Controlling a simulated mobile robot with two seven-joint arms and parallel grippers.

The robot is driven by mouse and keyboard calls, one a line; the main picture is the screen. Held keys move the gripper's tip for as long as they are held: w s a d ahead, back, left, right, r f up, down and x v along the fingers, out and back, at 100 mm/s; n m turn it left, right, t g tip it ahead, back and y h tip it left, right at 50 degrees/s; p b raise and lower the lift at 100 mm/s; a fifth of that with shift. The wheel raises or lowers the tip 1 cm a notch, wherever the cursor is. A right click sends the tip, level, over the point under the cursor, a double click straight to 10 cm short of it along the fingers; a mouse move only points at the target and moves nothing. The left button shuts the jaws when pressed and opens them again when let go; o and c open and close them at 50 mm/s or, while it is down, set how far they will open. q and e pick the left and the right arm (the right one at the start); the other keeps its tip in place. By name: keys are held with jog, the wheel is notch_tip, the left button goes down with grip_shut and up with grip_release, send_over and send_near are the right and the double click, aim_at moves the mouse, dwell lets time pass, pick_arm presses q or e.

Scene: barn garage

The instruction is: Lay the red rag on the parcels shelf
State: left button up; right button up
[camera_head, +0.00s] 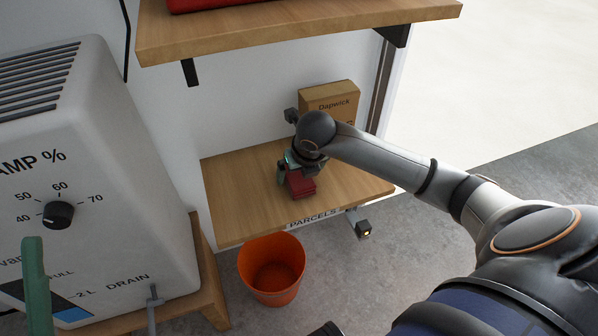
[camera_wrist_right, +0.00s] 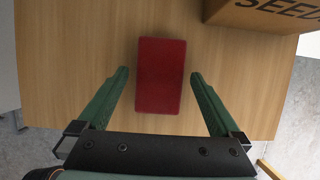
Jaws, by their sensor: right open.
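The red rag (camera_head: 301,186) is a folded block lying on the wooden parcels shelf (camera_head: 236,196), whose front edge reads "PARCELS". In the right wrist view the rag (camera_wrist_right: 161,75) lies flat on bare wood (camera_wrist_right: 60,60). My right gripper (camera_head: 297,172) is directly over the rag in the head view. In the wrist view its green fingers (camera_wrist_right: 159,73) stand apart, one on each side of the rag, with a gap on both sides. Of my left gripper only one green finger (camera_head: 36,285) shows at the lower left edge of the head view.
A cardboard box (camera_head: 330,98) marked "Dapwick" stands at the back of the shelf; its corner shows in the wrist view (camera_wrist_right: 265,14). An upper shelf (camera_head: 290,32) overhangs. An orange bucket (camera_head: 272,288) stands below. A large grey dehumidifier (camera_head: 110,200) fills the left. The shelf's left part is bare.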

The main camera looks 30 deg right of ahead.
jog(key=p+v, duration=0.4)
jog(key=v, duration=0.8)
jog(key=s+a+f+n+g+y, duration=0.1)
jog(key=s+a+n+g+y, duration=0.1)
jog(key=s+a+y, duration=0.45)
jog(key=s+a+f+n+g+y, duration=0.1)
jog(key=s+a+n+y, duration=0.15)
jog(key=a, duration=0.75)
jog(key=s+a+r+g+y, duration=0.3)
jog(key=s+a+r+y, duration=0.25)
jog(key=s+a, duration=0.25)
notch_tip(320, 180, up, 15)
jog(key=s+a+m+t+y, duration=0.1)
jog(key=s+a+m+y, duration=0.15)
jog(key=y, duration=0.65)
pick_arm(q)
jog(key=shift+m, duration=0.3)
jog(key=r, duration=0.4)
jog(key=shift+a, duration=0.2)
pick_arm(e)
jog(key=w+d+r+m+t+h, duration=0.2)
jog(key=d+m+t, duration=0.3)
jog(key=m+t, duration=0.6)
jog(key=w+d+r+m+t+h, duration=0.2)
jog(key=w+d+m+t+h, duration=0.2)
jog(key=m+t, duration=0.8)
jog(key=shift+w+d+r+h, duration=0.2)
jog(key=shift+w+d+h, duration=0.2)
jog(key=shift+d+h, duration=0.45)
